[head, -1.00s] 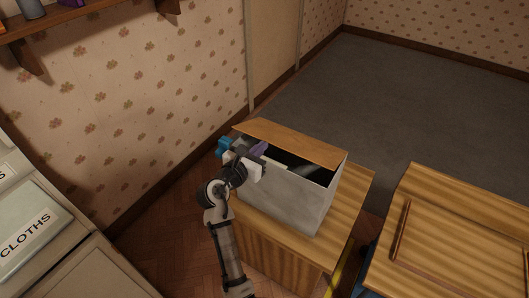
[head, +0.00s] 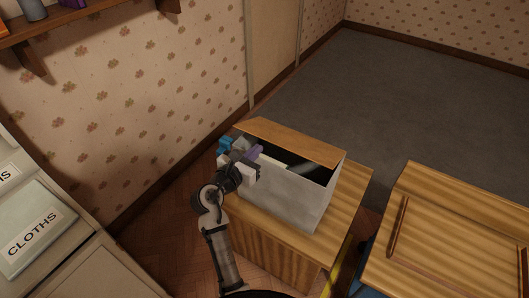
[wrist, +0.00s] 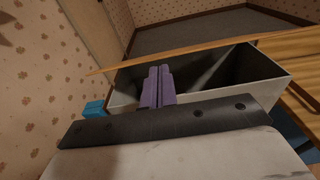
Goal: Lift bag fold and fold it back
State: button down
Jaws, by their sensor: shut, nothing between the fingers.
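The bag (head: 287,198) is a pale grey, box-like bag with an open top, standing on a small wooden table. A brown flap, the bag fold (head: 300,146), runs along its far side; in the wrist view this fold (wrist: 190,52) stretches behind the opening. My gripper (head: 256,151) is at the left end of the bag's opening. In the wrist view its purple fingers (wrist: 159,77) are together with nothing between them, in front of the dark inside of the bag. I cannot tell whether they touch the bag.
The wooden table (head: 342,205) has bare top right of the bag. A blue object (head: 224,145) is beside the bag's left end. Another wooden piece of furniture (head: 455,240) stands at right. A cabinet with a cloths label (head: 35,232) is at left, and the papered wall is close behind.

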jog(key=shift+v, duration=1.6)
jog(key=shift+f, duration=0.15)
